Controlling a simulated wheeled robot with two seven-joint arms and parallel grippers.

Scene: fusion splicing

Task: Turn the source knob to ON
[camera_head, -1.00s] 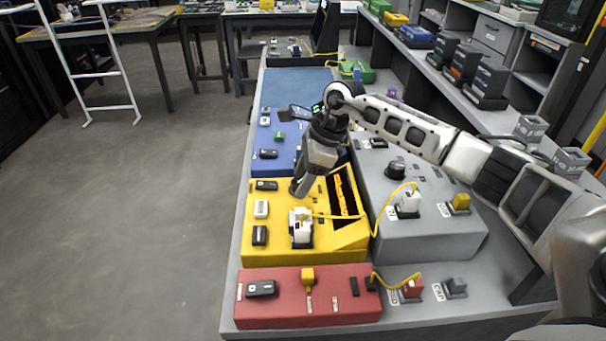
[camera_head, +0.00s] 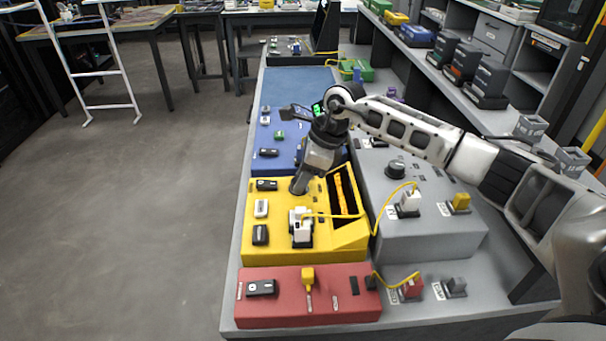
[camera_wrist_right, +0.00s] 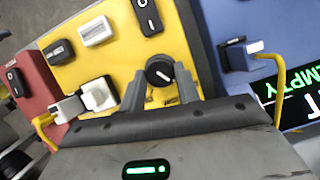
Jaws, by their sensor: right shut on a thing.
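A round black knob (camera_wrist_right: 159,71) with a pale pointer line stands on the yellow panel (camera_wrist_right: 115,60) in the right wrist view. My right gripper (camera_wrist_right: 161,84) has one finger on each side of this knob and is shut on it. In the head view my right gripper (camera_head: 299,187) points down onto the upper middle of the yellow panel (camera_head: 275,243), and its fingers hide the knob. I cannot read the labels around the knob. My left gripper is not in view.
A red panel (camera_head: 325,312) lies in front, a blue one (camera_head: 285,158) behind, and a grey box (camera_head: 420,240) with another black knob (camera_head: 395,168) at right.

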